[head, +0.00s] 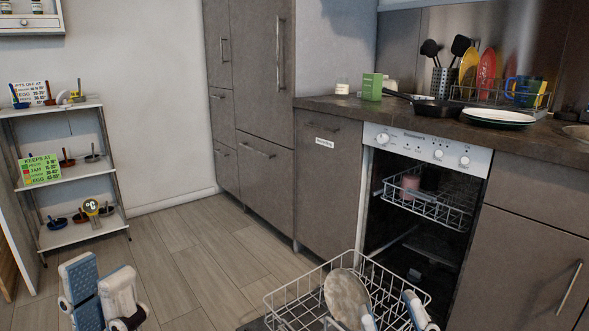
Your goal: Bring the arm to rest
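My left gripper (102,290) is at the lower left, over the floor. One finger shows its blue pad and the other its pale back; nothing shows between them. My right gripper (394,314) is at the bottom edge, over the dishwasher's lower rack (296,296). Its fingers are apart, and its lower part is cut off by the frame. A grey, speckled round plate (346,296) stands tilted in that rack, just left of the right gripper. I cannot tell whether a finger touches it.
The open dishwasher (420,142) has its upper rack (432,206) partly out, with a pink cup (410,186). The counter (330,104) holds a pan (436,108), plates (504,115) and a dish rack. A shelf (78,171) stands at left. The middle floor is clear.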

